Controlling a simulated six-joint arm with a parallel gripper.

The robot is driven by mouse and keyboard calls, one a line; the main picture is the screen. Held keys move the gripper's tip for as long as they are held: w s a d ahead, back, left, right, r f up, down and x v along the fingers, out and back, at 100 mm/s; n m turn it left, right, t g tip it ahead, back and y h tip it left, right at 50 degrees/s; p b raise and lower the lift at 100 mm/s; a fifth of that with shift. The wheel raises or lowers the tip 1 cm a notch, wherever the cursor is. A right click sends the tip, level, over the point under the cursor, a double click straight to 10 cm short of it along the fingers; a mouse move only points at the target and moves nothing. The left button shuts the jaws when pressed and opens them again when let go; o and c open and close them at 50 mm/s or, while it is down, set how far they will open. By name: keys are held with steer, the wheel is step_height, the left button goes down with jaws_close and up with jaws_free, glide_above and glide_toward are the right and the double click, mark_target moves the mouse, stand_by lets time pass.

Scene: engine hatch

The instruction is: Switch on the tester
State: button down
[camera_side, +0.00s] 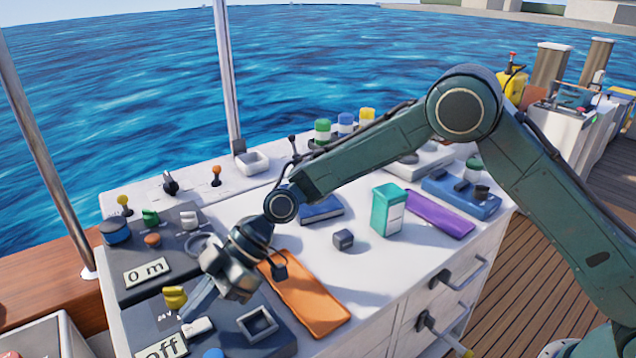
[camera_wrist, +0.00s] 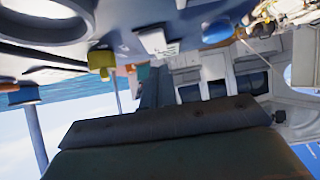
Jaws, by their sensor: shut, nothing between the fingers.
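A dark grey panel (camera_side: 275,338) with a plate reading "off" (camera_side: 162,347) lies at the lower left in the side view; it looks like the tester. It carries a yellow knob (camera_side: 174,298), a white switch (camera_side: 198,328), a square frame (camera_side: 257,325) and a blue button (camera_side: 213,354), cut by the picture edge. My gripper (camera_side: 190,312) is shut and empty, pointing down and left, its tips close to the knob and switch. I cannot tell whether they touch. The wrist view shows the yellow knob (camera_wrist: 101,60), white switch (camera_wrist: 157,40) and blue button (camera_wrist: 217,30).
A second dark panel (camera_side: 125,283) with a "0 m" plate (camera_side: 147,272) stands behind. Small levers line the back.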

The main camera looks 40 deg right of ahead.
steer(key=shift+a+f, duration=0.1)
steer(key=shift+f, duration=0.7)
steer(key=shift+a+f+h, duration=0.1)
steer(key=shift+f+h, duration=0.1)
steer(key=shift+h, duration=0.2)
steer(key=shift+a, duration=0.15)
steer(key=shift+a+r, duration=0.2)
steer(key=shift+a, duration=0.45)
steer(key=shift+r, duration=0.1)
